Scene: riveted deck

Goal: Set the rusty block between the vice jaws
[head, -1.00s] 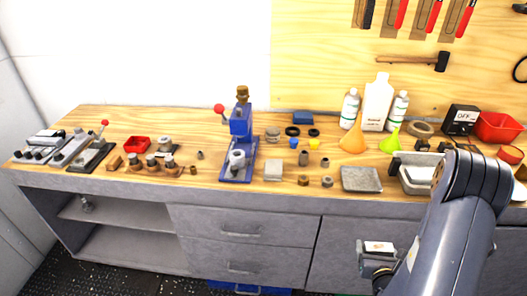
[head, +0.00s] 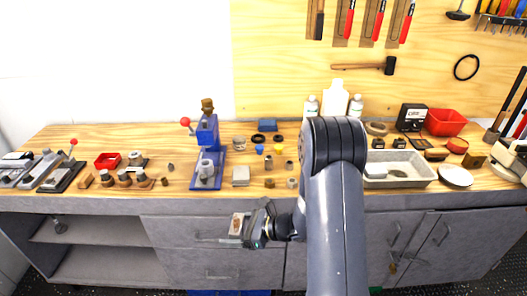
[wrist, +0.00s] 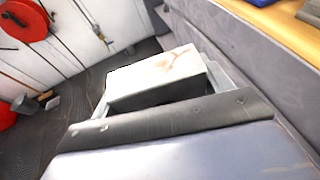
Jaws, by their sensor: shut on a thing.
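The rusty block (head: 237,222) is in my gripper (head: 243,227), which is shut on it in front of the bench drawers, below the benchtop. In the wrist view the block (wrist: 165,72) is pale with a brown rust mark on top and lies between the fingers. At the left end of the bench stand grey vice-like devices (head: 42,170), one of them with a red-knobbed lever (head: 70,165). They are small in the picture, and I cannot tell which is the vice or how wide its jaws are.
A grey tray (head: 415,165) and a red bin (head: 445,122) are at the right. My arm hides part of the bench.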

